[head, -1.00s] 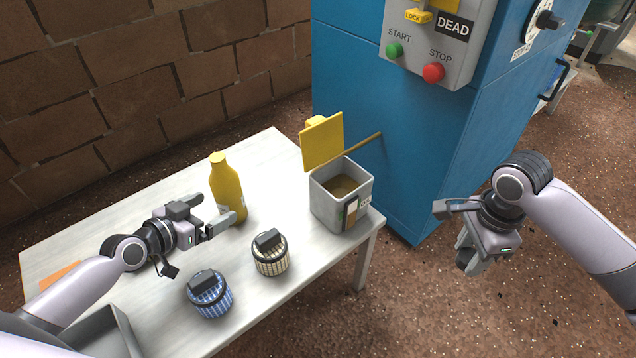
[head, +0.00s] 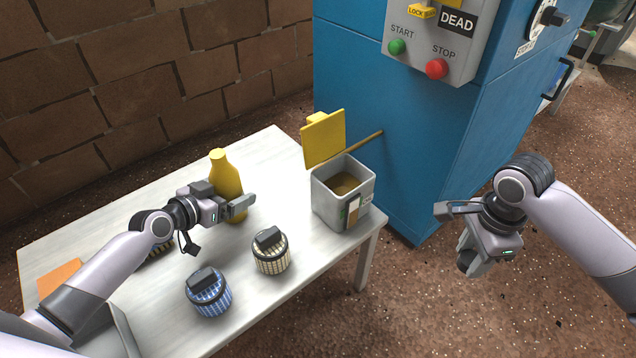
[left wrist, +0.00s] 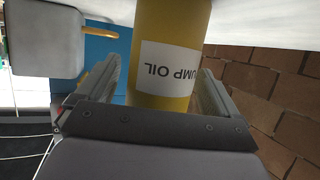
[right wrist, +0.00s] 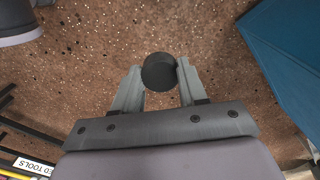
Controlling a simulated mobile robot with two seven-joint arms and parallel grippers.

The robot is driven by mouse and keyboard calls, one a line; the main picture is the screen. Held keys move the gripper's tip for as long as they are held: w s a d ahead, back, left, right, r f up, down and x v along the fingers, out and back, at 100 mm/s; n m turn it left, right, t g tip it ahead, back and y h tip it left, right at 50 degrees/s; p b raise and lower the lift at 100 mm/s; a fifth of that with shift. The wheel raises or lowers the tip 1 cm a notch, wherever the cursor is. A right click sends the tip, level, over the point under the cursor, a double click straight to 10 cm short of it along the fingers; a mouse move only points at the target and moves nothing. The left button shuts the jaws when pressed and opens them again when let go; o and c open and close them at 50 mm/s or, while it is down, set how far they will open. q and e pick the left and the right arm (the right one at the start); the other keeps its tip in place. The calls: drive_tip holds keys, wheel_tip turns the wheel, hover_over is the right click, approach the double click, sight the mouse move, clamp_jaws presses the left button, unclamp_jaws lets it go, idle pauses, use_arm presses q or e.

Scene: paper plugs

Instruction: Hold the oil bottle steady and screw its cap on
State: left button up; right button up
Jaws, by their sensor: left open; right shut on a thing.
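The yellow oil bottle (head: 226,176) stands upright on the table, its top uncapped in the head view. In the left wrist view the bottle (left wrist: 170,40) shows its "PUMP OIL" label, upside down. My left gripper (head: 240,206) is open, with its fingers on either side of the bottle's body. My right gripper (right wrist: 160,80) is shut on a round black cap (right wrist: 159,72), held at the fingertips. In the head view my right gripper (head: 468,258) hangs over the floor, well right of the table; the cap is hard to make out there.
A blue machine cabinet (head: 400,130) stands behind the bin.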

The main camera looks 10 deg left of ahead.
use_arm(q)
drive_tip(key=shift+c, duration=0.2)
